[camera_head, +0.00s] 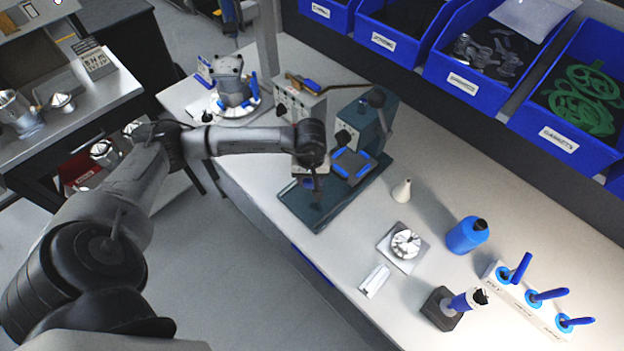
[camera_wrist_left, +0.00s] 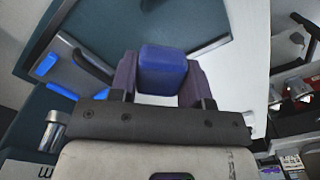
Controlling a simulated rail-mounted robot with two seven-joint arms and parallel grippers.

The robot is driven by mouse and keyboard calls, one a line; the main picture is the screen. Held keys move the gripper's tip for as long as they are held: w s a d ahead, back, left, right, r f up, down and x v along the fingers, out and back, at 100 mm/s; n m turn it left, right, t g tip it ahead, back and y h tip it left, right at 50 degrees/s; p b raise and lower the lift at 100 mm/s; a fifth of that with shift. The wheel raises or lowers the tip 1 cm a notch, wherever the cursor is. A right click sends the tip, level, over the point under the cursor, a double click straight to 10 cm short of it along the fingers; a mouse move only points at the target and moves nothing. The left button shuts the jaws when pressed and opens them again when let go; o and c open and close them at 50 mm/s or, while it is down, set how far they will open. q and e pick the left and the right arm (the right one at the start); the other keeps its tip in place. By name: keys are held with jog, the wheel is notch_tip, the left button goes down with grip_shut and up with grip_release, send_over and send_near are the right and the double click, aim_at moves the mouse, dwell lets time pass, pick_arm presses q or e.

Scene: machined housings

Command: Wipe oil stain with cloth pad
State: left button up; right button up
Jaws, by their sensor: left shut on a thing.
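My left gripper (camera_head: 313,185) is over the left front part of the dark teal base plate (camera_head: 335,211) of the bench press. In the left wrist view its two fingers are shut on a blue block-shaped pad (camera_wrist_left: 163,68), which I take to be the cloth pad. The plate (camera_wrist_left: 185,38) lies beyond the pad in that view. A small dark patch (camera_wrist_left: 148,5) on it at the top edge may be the oil stain. I cannot tell whether the pad touches the plate. My right gripper is not in view.
The press (camera_head: 360,130) stands just right of my gripper. A white conical bottle (camera_head: 401,190), a blue bottle (camera_head: 466,236), a round finned part (camera_head: 406,243) and a rack of blue-handled tools (camera_head: 528,300) stand farther right. Blue bins (camera_head: 478,82) line the back.

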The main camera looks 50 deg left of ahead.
pick_arm(q)
jog(key=shift+r+p, duration=0.45)
jog(key=shift+r, duration=0.8)
jog(key=shift+s, duration=0.1)
